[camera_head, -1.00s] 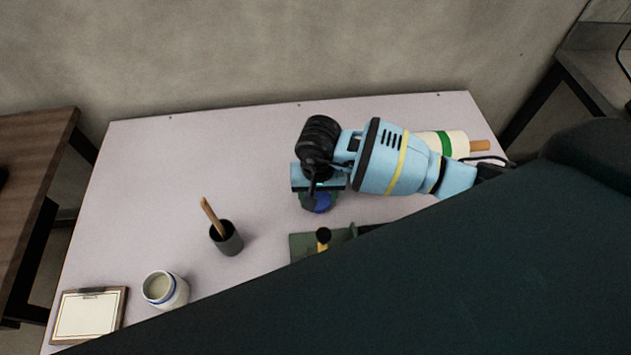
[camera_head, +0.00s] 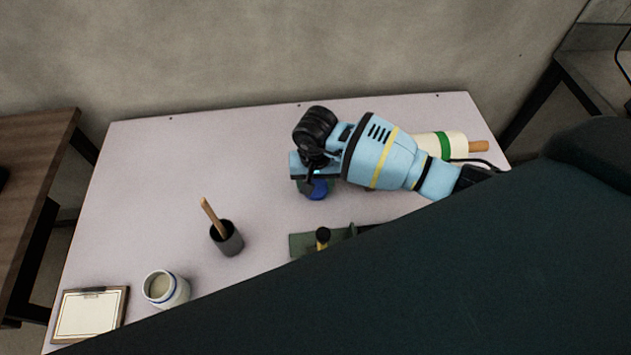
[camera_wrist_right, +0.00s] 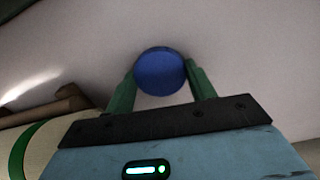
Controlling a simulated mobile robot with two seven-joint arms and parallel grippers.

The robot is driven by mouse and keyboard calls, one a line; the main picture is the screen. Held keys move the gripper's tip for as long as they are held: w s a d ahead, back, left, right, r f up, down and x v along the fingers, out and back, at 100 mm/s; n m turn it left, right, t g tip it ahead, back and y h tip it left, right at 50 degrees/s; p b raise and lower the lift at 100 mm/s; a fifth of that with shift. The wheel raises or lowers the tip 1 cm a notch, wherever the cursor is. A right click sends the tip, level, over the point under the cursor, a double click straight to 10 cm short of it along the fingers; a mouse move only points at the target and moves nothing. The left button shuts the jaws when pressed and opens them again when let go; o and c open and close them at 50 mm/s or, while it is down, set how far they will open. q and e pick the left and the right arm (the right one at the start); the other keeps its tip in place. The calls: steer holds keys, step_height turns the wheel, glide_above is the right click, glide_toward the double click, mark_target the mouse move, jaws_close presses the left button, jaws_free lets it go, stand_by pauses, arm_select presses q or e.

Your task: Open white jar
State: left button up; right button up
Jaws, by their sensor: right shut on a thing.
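The white jar (camera_head: 172,296) with a blue band stands at the front left of the table. Its round top looks beige, and I cannot tell whether that is its inside. My right gripper (camera_head: 316,186) is far to the right of the jar, over the middle of the table. It is shut on a round blue lid-like thing (camera_head: 318,189). In the right wrist view the blue disc (camera_wrist_right: 160,72) sits between the two green fingers. I cannot tell whether it touches the table. My left gripper is not in view.
A dark cup (camera_head: 228,240) with a wooden-handled tool stands right of the jar. A clipboard (camera_head: 88,314) lies left of it. A green flat thing (camera_head: 302,244) lies in front of my right gripper. A white roll with a green band (camera_head: 440,144) lies behind my arm.

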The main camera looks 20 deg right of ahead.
steer(key=shift+f, duration=0.25)
steer(key=o, duration=1.1)
steer(key=shift+r, duration=0.1)
step_height(320, 180, up, 12)
steer(key=shift+r+p, duration=0.2)
steer(key=shift+p, duration=0.15)
steer(key=shift+s, duration=0.1)
